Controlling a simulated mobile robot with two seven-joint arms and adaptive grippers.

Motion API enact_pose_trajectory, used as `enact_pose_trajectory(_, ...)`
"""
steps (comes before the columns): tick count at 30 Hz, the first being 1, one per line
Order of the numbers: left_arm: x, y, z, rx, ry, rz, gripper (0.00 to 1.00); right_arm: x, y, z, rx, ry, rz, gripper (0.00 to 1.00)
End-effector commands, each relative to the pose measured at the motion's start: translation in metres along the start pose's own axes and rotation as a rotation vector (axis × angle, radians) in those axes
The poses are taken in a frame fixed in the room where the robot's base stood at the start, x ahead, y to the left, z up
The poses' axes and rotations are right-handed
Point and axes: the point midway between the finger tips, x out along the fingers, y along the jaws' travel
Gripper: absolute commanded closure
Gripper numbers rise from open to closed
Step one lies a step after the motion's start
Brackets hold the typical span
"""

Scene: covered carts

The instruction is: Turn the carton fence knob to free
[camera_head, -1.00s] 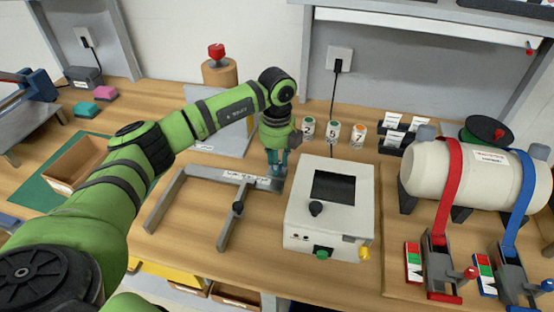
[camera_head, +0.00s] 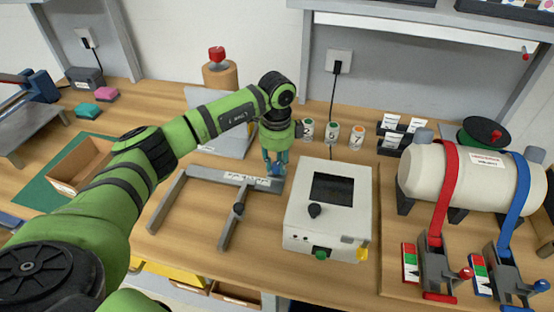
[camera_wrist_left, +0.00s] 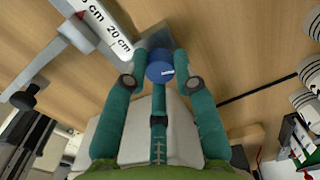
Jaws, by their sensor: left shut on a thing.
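The carton fence (camera_head: 180,196) is a grey metal frame with a white scale strip, lying on the bench left of the white machine. A blue knob (camera_wrist_left: 160,72) with a white mark is at the scale end of the fence, beside the 20 cm mark in the left wrist view. My left gripper (camera_head: 274,169) points down at this end. Its teal fingers (camera_wrist_left: 159,62) are closed around the blue knob. In the head view the fingers mostly hide the knob. A smaller black knob (camera_head: 238,209) sits on the fence's sliding arm. My right gripper is out of view.
The white machine (camera_head: 300,225) with a dark screen stands close to the right of my gripper. Several numbered jars (camera_head: 331,133) stand behind it. An open cardboard carton (camera_head: 85,163) lies at the left. A strapped cream tank (camera_head: 480,180) is at the right.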

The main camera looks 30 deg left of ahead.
Motion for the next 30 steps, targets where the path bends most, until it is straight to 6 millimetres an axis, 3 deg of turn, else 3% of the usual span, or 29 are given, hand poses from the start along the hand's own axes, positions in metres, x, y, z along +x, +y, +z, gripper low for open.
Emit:
enact_pose_trajectory(11, -0.0015, -0.001, 0.0018, -0.166, -0.002, -0.003, 1.0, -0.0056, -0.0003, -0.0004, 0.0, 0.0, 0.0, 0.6)
enact_pose_trajectory(27, -0.0009, -0.0009, 0.0021, -0.191, -0.003, -0.003, 1.0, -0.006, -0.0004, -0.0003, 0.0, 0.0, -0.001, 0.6)
enact_pose_trajectory(28, -0.0009, -0.0009, 0.0021, -0.191, -0.003, -0.003, 0.68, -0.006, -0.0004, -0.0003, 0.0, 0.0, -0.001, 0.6)
enact_pose_trajectory(30, -0.0009, -0.0009, 0.002, -0.19, -0.003, -0.003, 0.48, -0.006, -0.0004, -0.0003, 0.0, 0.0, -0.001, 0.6)
